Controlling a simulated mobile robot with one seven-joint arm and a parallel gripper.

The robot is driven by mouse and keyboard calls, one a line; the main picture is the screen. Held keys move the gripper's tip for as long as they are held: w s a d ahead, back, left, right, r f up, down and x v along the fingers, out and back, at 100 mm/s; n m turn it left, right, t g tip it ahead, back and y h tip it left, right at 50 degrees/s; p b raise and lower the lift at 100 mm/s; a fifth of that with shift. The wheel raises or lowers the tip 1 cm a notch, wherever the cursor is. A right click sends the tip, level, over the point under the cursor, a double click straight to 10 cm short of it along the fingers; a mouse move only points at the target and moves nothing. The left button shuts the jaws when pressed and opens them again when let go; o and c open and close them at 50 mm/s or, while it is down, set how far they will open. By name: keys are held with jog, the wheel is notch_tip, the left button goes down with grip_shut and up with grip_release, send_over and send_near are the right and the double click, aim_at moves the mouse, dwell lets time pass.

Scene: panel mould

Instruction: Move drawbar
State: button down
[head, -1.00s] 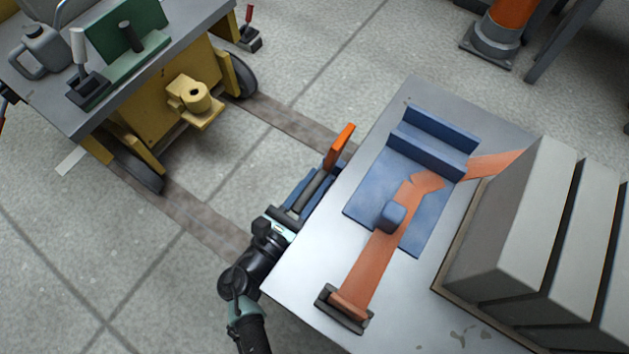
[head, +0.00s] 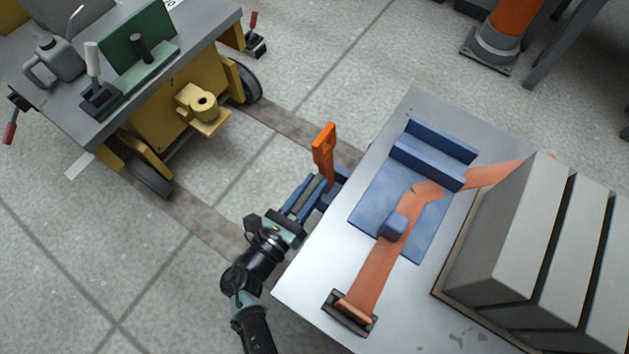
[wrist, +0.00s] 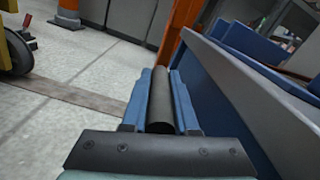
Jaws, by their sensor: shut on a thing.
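The drawbar (head: 324,154) has an upright orange end with an opening and a dark round bar, and stands just off the left edge of the silver-topped cart (head: 310,285). My gripper (head: 316,192) is shut on the dark bar, with blue fingers on both sides. In the wrist view the dark bar (wrist: 160,105) lies lengthwise between the fingers of my gripper (wrist: 160,88), and the orange part (wrist: 177,38) rises beyond them. I cannot tell whether the drawbar joins the cart. A yellow trolley (head: 143,115) with a round-holed coupling (head: 203,103) stands at upper left.
The cart carries a blue fixture (head: 372,205), an orange strap (head: 370,275) and several grey slabs (head: 500,230). Its side runs close to the right of my gripper. Open floor (head: 255,170) with a brown strip separates trolley and cart. An orange-and-grey post (head: 490,45) stands at upper right.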

jog(key=w+a+f+n+b, duration=0.2)
jog(key=a+f+n, duration=0.3)
jog(key=n, duration=1.2)
jog(key=shift+w+a+f, duration=0.25)
jog(key=shift+w+f, duration=0.65)
jog(key=shift+f, duration=0.45)
jog(key=c, duration=0.7)
grip_release()
jog(key=shift+c, duration=0.2)
jog(key=shift+o, duration=0.3)
jog(key=shift+w, duration=0.1)
